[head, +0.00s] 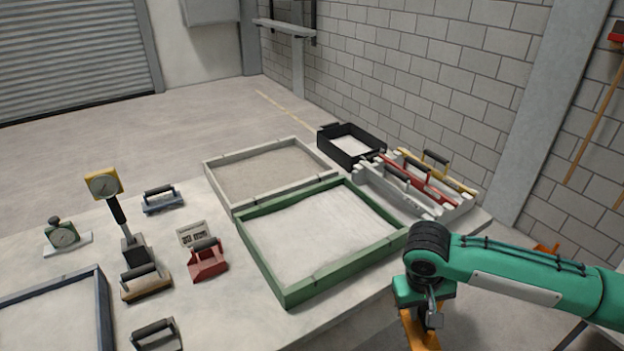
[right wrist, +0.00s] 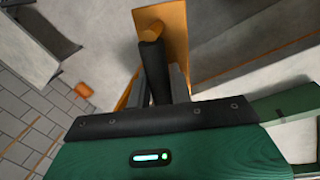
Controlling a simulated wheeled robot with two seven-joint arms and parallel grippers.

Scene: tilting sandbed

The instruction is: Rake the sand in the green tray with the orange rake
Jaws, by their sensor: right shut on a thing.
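The green tray (head: 349,266) lies on the table in the head view, filled with pale sand (head: 315,228) that looks mostly smooth. Fine lines run along its far right side. My right gripper (head: 428,312) is right of and below the tray, beyond the table's front edge. It is shut on the orange rake (head: 420,336), whose lower part is cut off by the frame. In the right wrist view, the rake's black handle (right wrist: 154,68) sits between the fingers, with an orange plate (right wrist: 172,28) behind it. My left gripper is not in view.
A grey sand tray (head: 222,187) adjoins the green tray's far side. A white rack (head: 455,212) with red and yellow tools and a black bin (head: 345,157) stand behind.

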